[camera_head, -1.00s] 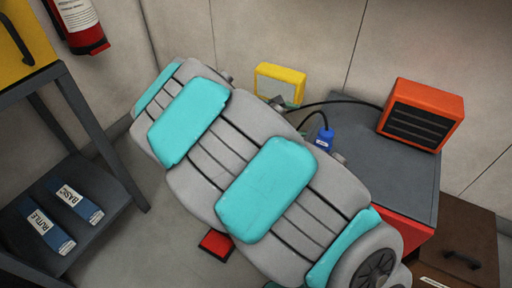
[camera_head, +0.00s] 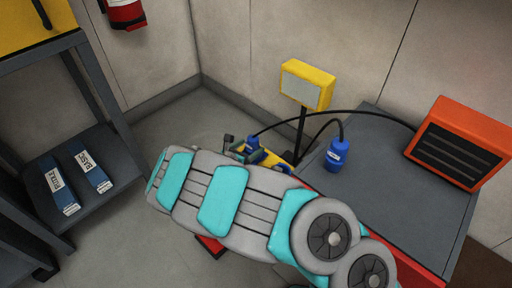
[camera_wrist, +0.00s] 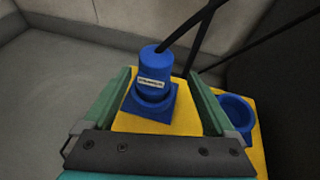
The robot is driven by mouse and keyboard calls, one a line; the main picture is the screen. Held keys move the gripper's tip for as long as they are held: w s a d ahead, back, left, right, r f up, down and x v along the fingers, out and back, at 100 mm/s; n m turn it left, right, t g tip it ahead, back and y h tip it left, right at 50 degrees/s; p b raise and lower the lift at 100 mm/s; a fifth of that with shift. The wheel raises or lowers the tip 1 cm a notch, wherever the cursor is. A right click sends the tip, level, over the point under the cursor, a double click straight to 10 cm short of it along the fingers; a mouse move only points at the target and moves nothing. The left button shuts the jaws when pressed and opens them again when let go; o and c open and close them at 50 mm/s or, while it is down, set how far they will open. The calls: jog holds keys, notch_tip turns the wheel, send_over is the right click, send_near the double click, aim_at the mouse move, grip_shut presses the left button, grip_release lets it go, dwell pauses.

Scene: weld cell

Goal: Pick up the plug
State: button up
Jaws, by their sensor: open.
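A blue plug (camera_wrist: 155,68) with a white label stands in a square blue base on a yellow panel (camera_wrist: 185,118) in the wrist view. A dark cable leaves its top. My gripper (camera_wrist: 161,75) is open, with one green-sided finger on each side of the plug; I cannot tell whether they touch it. An empty round blue socket (camera_wrist: 235,112) sits on the panel to the right, outside the right finger. In the head view the plug (camera_head: 253,141) shows small beyond my arm's end, and my arm hides part of the yellow panel.
A second blue plug-like piece (camera_head: 337,154) with a label and cable is on the grey cabinet top (camera_head: 385,165). An orange box (camera_head: 460,143) stands on the cabinet's right. A yellow-framed lamp or screen (camera_head: 306,85) rises on a post behind. A shelf (camera_head: 118,170) stands left.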

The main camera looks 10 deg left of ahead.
jog(key=x, duration=0.4)
jog(key=b+x, duration=0.1)
jog(key=x, duration=0.1)
jog(key=shift+w+a+f, duration=0.15)
jog(key=shift+w+a, duration=0.05)
jog(key=shift+a, duration=0.1)
jog(key=shift+w+d, duration=0.1)
jog(key=shift+w, duration=0.35)
grip_shut()
